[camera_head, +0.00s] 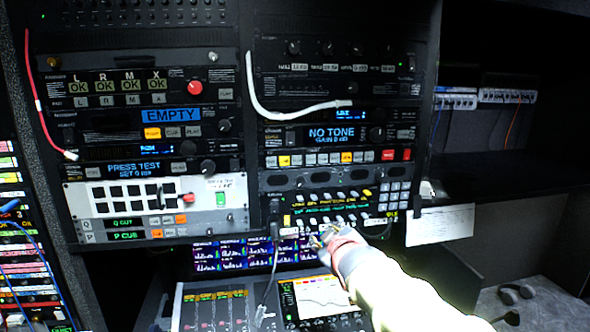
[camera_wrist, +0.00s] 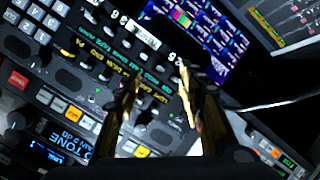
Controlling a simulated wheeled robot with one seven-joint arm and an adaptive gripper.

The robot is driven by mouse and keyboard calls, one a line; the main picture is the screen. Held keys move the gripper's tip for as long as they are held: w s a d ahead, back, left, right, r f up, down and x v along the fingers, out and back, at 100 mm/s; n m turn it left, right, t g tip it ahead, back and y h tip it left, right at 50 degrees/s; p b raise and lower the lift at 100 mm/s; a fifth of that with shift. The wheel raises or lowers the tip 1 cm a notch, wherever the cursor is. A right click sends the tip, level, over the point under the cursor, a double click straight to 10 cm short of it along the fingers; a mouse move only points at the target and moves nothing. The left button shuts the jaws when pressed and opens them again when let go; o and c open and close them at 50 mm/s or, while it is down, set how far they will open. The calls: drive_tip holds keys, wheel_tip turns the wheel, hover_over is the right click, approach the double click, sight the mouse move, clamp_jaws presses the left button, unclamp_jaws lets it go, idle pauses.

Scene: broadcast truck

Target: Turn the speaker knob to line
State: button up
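My gripper (camera_head: 322,240) reaches in from the lower right in the head view, at the lower edge of a rack unit (camera_head: 290,207) with rows of small knobs and green lettering. In the wrist view the two fingers of my gripper (camera_wrist: 159,78) stand apart, with nothing held between them. Behind and between them are the green-lit labels and small knobs of that unit (camera_wrist: 112,68). I cannot read which knob is the speaker knob or see its line mark. The fingers hide part of the panel. I cannot tell whether a fingertip touches it.
A NO TONE unit (camera_head: 332,134) sits above, and a white panel (camera_head: 100,199) is at left. Small colourful screens (camera_head: 232,257) and a tilted console (camera_head: 215,308) lie below. A white cable (camera_head: 290,115) and a dark cable (camera_head: 272,262) hang in front. Paper (camera_head: 440,224) hangs at right.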

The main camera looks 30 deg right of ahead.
sight(302, 182)
drive_tip(key=w+a+r+n+t+y, duration=0.1)
drive_tip(key=w+a+r+n+t, duration=0.1)
drive_tip(key=r, duration=0.3)
drive_tip(key=w+a+r+n+t, duration=0.1)
drive_tip(key=w+r+n+t, duration=0.15)
drive_tip(key=r, duration=0.35)
drive_tip(key=shift+f+p+x, duration=0.1)
drive_tip(key=shift+p+x, duration=0.15)
drive_tip(key=shift+x, duration=1.45)
drive_tip(key=shift+f+p+x, duration=0.15)
drive_tip(key=shift+p+x, duration=0.1)
drive_tip(key=shift+x, duration=1.45)
drive_tip(key=shift+d, duration=0.1)
drive_tip(key=shift+c, duration=0.8)
clamp_jaws()
